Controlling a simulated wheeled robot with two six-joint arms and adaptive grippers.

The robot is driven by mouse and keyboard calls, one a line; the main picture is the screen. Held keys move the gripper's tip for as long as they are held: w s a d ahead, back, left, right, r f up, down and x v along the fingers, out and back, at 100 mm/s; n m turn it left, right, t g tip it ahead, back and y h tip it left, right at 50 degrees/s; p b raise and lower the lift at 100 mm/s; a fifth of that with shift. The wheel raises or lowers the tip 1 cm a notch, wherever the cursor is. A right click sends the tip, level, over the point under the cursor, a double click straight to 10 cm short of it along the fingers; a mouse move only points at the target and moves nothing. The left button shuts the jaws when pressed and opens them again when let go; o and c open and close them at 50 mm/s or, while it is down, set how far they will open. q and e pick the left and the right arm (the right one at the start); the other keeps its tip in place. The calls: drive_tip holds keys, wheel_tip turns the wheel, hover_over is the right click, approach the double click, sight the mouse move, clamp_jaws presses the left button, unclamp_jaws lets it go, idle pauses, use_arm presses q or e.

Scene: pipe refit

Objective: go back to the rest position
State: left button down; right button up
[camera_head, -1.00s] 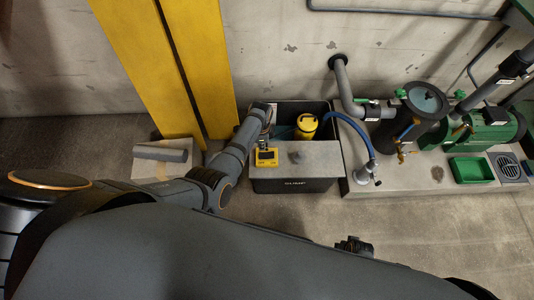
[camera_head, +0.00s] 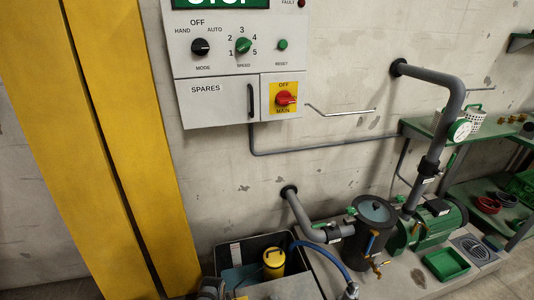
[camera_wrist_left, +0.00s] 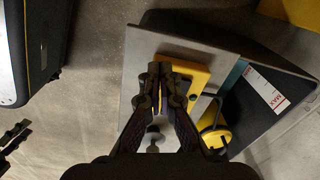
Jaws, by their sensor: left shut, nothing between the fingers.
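My left gripper (camera_wrist_left: 160,78) is shut and empty in the left wrist view. Its fingertips are over a yellow device (camera_wrist_left: 201,76) on the grey cover plate (camera_wrist_left: 135,65) of the sump box; the height between them cannot be told. In the head view only a dark piece of my left arm shows at the bottom edge, beside the sump box (camera_head: 222,254). A dark, finger-like shape at the left edge of the left wrist view appears to be my right gripper (camera_wrist_left: 15,137); its jaws are unclear. The head view does not show it.
A yellow pump (camera_head: 273,262) stands in the sump box with a blue hose (camera_head: 325,254). Yellow posts (camera_head: 135,130) rise at the left, close to my left arm. A control panel (camera_head: 225,65) hangs on the wall. Pipes, a black vessel (camera_head: 372,235) and a green motor (camera_head: 440,218) stand right.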

use_arm(q)
drive_tip(key=s+a+f+n, duration=0.4)
drive_tip(key=s, duration=0.5)
drive_tip(key=s+a+f+n+t+p, duration=0.1)
drive_tip(key=s+a+f+n, duration=0.25)
drive_tip(key=s, duration=0.45)
drive_tip(key=s+a+f+n, duration=0.3)
drive_tip(key=s+n, duration=0.1)
drive_tip(key=s, duration=0.5)
drive_tip(key=s+r+p, duration=0.9)
drive_tip(key=r+p, duration=0.3)
drive_tip(key=p, duration=0.6)
drive_tip(key=shift+s+a+y+p, duration=0.15)
drive_tip(key=shift+s+y+p, duration=0.15)
drive_tip(key=shift+s+y, duration=0.1)
use_arm(e)
drive_tip(key=s+r, duration=1.1)
drive_tip(key=r, duration=0.2)
drive_tip(key=shift+d, duration=0.2)
